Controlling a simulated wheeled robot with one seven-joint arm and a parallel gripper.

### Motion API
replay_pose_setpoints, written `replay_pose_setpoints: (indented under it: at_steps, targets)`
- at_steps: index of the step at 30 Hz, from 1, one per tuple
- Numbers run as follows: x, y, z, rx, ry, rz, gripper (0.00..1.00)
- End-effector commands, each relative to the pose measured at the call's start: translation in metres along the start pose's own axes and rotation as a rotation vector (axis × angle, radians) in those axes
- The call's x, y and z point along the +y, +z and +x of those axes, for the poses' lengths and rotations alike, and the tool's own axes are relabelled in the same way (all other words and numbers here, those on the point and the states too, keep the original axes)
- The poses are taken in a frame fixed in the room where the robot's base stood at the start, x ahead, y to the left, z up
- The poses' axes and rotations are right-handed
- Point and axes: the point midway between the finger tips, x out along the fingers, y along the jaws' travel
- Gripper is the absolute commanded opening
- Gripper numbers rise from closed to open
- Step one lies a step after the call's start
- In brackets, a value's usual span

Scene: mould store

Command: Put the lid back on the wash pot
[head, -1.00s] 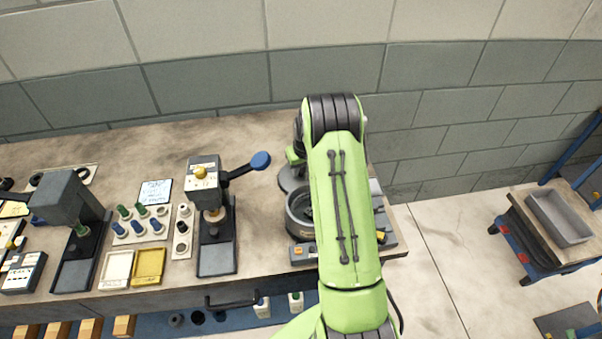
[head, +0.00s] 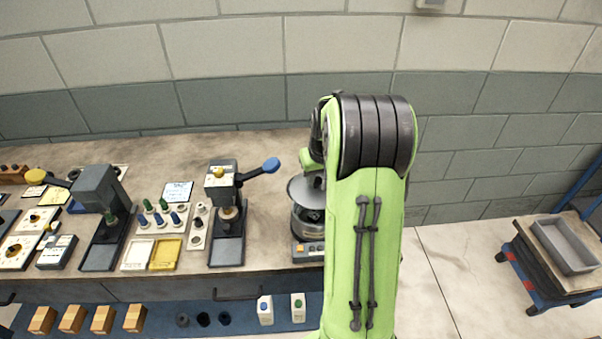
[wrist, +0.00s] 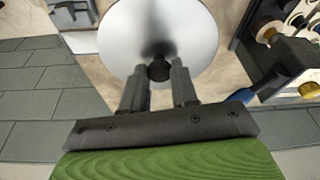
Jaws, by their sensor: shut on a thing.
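The lid (head: 303,194) is a round grey disc. In the head view it hangs over the upper part of the wash pot (head: 308,226), a dark round vessel, and hides its rim. I cannot tell whether they touch. My arm covers their right side. In the wrist view the lid (wrist: 150,28) shows as a bright disc with a dark knob (wrist: 158,69). My gripper (wrist: 159,78) is shut on that knob. The pot is hidden in the wrist view, and the gripper is hidden behind my arm in the head view.
The pot stands on a grey base with an orange button (head: 300,249) near the bench's right end. To its left is a press with a blue-knobbed lever (head: 271,164), then several small bottles and trays. A cart with a grey bin (head: 566,246) stands at the right.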

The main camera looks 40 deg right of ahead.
Motion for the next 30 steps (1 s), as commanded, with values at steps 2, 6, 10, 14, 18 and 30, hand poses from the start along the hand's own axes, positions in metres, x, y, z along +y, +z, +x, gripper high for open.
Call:
replay_pose_setpoints:
  at_steps: [2,6,10,14,18,30]
  targets:
    - [0.002,0.003,-0.001,0.000,0.002,0.005,0.00]
    - [0.002,0.005,0.006,-0.001,0.002,0.005,0.00]
    - [0.002,0.009,0.019,0.000,0.002,0.005,0.00]
    - [0.002,0.013,0.034,0.000,0.002,0.005,0.00]
    - [0.002,0.017,0.050,0.000,0.002,0.004,0.00]
    - [0.002,0.020,0.061,0.001,0.002,0.004,0.00]
